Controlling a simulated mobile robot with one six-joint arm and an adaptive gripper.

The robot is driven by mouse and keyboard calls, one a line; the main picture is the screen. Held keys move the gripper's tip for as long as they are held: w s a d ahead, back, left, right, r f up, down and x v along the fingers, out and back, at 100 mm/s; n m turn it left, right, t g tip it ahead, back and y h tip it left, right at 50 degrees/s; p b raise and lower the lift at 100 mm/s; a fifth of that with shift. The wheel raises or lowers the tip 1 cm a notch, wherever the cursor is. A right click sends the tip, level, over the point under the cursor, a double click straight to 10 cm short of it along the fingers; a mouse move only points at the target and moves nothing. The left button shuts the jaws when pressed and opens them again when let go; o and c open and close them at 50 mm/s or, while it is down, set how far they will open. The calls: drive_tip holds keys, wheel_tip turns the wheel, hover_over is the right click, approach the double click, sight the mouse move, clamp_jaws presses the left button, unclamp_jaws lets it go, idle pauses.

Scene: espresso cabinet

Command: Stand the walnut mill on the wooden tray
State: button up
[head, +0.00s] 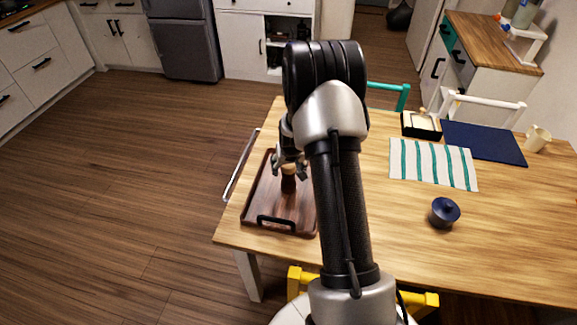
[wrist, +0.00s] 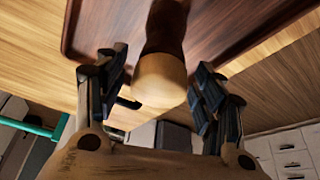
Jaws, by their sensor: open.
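The walnut mill (head: 288,184), dark brown with a pale wooden top, stands upright on the wooden tray (head: 255,212) at the table's left end. In the wrist view the mill (wrist: 166,32) reaches down between my fingers, with its pale top nearest the camera. My gripper (head: 290,167) is at the mill's top. In the wrist view my gripper (wrist: 160,84) is open, with a finger on each side of the mill and visible gaps. The tray (wrist: 225,25) fills the upper wrist view. My arm hides the tray's right side in the head view.
Chairs stand around the table. The table's front middle is clear.

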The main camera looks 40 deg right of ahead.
drive_tip(key=shift+r, duration=0.3)
drive_tip(key=s+a+r+n+p, duration=0.1)
drive_tip(key=s+a+r, duration=0.35)
drive_tip(key=r, duration=0.45)
drive_tip(key=s+a+r+n+y+p, duration=0.1)
drive_tip(key=s+a+r, duration=0.4)
drive_tip(key=r, duration=0.4)
drive_tip(key=s+a+r+p, duration=0.1)
drive_tip(key=s+a+r, duration=0.2)
drive_tip(key=a+r, duration=0.5)
drive_tip(key=s+a+r+n, duration=0.1)
drive_tip(key=s+a+r, duration=0.1)
drive_tip(key=s, duration=0.4)
drive_tip(key=s+a+r+n, duration=0.1)
drive_tip(key=s+a+r, duration=0.1)
drive_tip(key=s, duration=0.4)
drive_tip(key=s+a+r+n+y, duration=0.1)
drive_tip(key=s+a+r, duration=0.1)
drive_tip(key=s+a, duration=0.2)
drive_tip(key=shift+s+a+r, duration=0.2)
drive_tip(key=shift+s+a, duration=0.1)
drive_tip(key=shift+s, duration=0.8)
drive_tip(key=shift+c, duration=0.5)
